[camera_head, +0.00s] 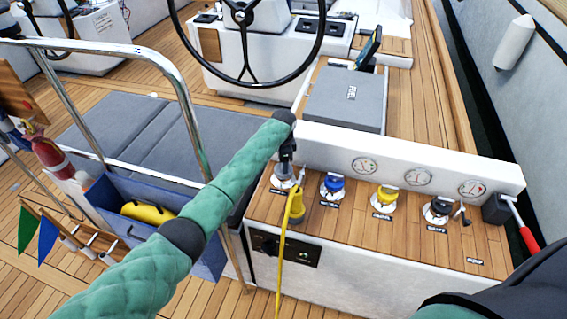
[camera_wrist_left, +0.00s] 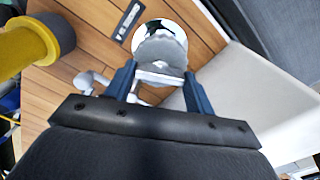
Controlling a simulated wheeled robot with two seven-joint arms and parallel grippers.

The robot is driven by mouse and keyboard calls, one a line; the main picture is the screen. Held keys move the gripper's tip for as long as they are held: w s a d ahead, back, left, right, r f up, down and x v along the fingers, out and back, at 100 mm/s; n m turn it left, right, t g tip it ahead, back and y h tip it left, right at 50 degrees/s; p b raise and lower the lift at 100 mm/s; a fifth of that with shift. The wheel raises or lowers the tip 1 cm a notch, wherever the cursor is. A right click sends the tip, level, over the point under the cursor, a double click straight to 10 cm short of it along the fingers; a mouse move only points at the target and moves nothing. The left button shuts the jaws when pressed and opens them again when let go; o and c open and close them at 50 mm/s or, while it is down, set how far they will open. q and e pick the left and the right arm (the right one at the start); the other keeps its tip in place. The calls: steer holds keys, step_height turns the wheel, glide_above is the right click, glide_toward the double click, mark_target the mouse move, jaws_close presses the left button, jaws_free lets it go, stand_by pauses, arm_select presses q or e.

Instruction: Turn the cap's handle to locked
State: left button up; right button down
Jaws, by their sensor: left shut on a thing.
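My left gripper (camera_head: 287,165) reaches down onto the leftmost deck cap (camera_head: 282,183) on the wooden console top. In the left wrist view the cap is a round, shiny white and grey fitting (camera_wrist_left: 160,45). The left gripper (camera_wrist_left: 158,88) has its two blue fingers on either side of the cap's light grey handle, shut on it. The handle's lower part sits between the fingers. Whether it stands at a locked mark cannot be read. A dark label (camera_wrist_left: 130,18) lies beside the cap. The right gripper is out of view; only part of my right arm shows.
Blue (camera_head: 333,185), yellow (camera_head: 384,200) and dark (camera_head: 439,210) caps stand in a row to the right. A yellow plug with cable (camera_head: 297,207) is close beside the gripper. Gauges (camera_head: 418,177) line the white ledge behind.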

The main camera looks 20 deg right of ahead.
arm_select(q)
steer(key=shift+m+b, duration=0.55)
steer(key=shift+m, duration=1.45)
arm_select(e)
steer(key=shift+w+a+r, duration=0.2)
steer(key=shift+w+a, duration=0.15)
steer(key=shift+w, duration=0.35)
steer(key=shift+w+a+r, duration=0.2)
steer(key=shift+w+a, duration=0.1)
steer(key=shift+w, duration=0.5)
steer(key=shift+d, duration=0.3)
arm_select(q)
steer(key=o, duration=1)
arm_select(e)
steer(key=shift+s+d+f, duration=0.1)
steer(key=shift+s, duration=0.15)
